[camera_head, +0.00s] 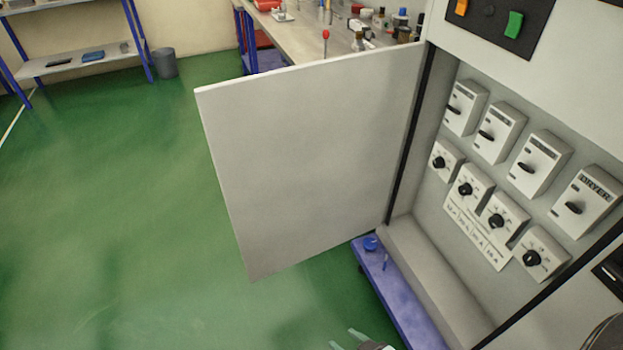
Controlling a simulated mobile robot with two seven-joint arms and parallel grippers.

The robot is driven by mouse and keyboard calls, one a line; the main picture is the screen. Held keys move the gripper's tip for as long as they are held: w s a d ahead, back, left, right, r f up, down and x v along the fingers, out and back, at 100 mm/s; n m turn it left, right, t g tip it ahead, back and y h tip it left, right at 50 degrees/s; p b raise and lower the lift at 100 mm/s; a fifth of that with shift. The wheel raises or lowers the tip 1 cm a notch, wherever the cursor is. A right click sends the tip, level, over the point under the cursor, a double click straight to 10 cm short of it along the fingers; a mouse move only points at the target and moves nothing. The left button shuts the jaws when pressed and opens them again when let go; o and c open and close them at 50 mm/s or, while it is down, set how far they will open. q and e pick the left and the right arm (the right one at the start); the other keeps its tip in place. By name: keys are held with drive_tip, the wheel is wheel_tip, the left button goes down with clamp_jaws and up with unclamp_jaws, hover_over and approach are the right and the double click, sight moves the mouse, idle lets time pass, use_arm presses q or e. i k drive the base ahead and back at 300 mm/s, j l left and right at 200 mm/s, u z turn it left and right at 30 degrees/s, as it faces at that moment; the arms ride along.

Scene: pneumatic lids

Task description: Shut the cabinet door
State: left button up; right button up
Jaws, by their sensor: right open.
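The cabinet door (315,160) is a flat light-grey panel standing wide open. It joins the left side of the cabinet (432,235) along its right edge, and its free edge points left over the floor. Inside the open cabinet are several white switch boxes (534,163) with black handles and knobs. My right gripper (343,338) shows only at the bottom edge, with two pale fingertips spread apart. It is open and empty, below the door in the picture and apart from it. My left gripper is not in view.
A blue base (402,298) juts out under the cabinet. Behind the door is a workbench (300,32) with bottles and small items. A blue-framed shelf (75,66) and a grey bin (165,63) stand at the back left. The green floor (120,200) left of the door is clear.

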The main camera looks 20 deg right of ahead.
sight(305, 157)
drive_tip(key=i+j+u, duration=0.25)
drive_tip(key=j+u, duration=0.15)
drive_tip(key=i+j+u, duration=0.5)
drive_tip(key=i+j, duration=0.15)
drive_tip(key=i, duration=0.2)
drive_tip(key=i+j+u, duration=0.1)
drive_tip(key=i, duration=0.45)
drive_tip(key=i+z, duration=0.2)
drive_tip(key=z, duration=0.25)
drive_tip(key=i+j+z, duration=0.1)
drive_tip(key=z, duration=0.35)
drive_tip(key=i+j+z, duration=0.2)
drive_tip(key=z, duration=0.25)
drive_tip(key=i+j+z, duration=0.1)
drive_tip(key=z, duration=0.35)
drive_tip(key=i+j+z, duration=0.15)
drive_tip(key=z, duration=0.3)
drive_tip(key=i+j+z, duration=0.2)
drive_tip(key=z, duration=0.25)
drive_tip(key=i+j+z, duration=0.1)
drive_tip(key=z, duration=0.25)
drive_tip(key=i+j+z, duration=0.1)
drive_tip(key=j+z, duration=0.4)
drive_tip(key=z, duration=0.25)
drive_tip(key=i+j+z, duration=0.1)
drive_tip(key=j+z, duration=0.55)
drive_tip(key=i+j, duration=0.05)
drive_tip(key=j, duration=0.05)
